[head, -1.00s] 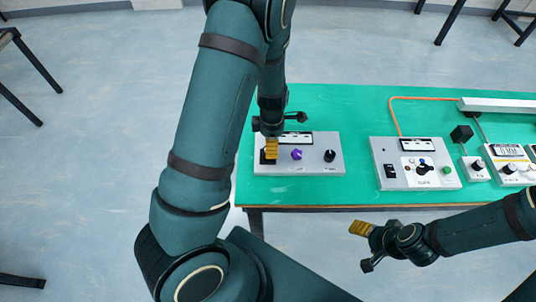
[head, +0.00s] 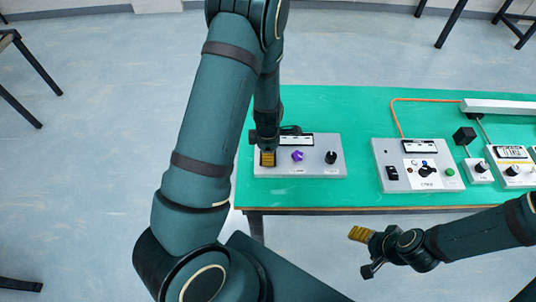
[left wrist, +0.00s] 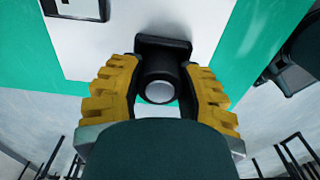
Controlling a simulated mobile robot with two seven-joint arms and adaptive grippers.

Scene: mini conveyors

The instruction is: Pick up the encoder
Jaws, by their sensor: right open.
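My left gripper (head: 268,159), with yellow pads, is at the left end of a grey control box (head: 320,168) on the green table. In the left wrist view, a black part with a round light-grey end (left wrist: 160,92) lies between the left fingers (left wrist: 160,80). No label shows it to be the encoder, and I cannot tell whether the pads press on it. The fingers hide that end of the box in the head view. The box also carries a purple knob (head: 297,155) and a black knob (head: 331,157). My right gripper (head: 360,235) is open and empty before the table's front edge.
A second grey control box (head: 430,181) stands on the green table (head: 355,105) to the right. Beside it are a black cube (head: 464,135) and a small knob box (head: 478,172). An orange cable (head: 395,115) runs behind. The table between the two boxes is clear.

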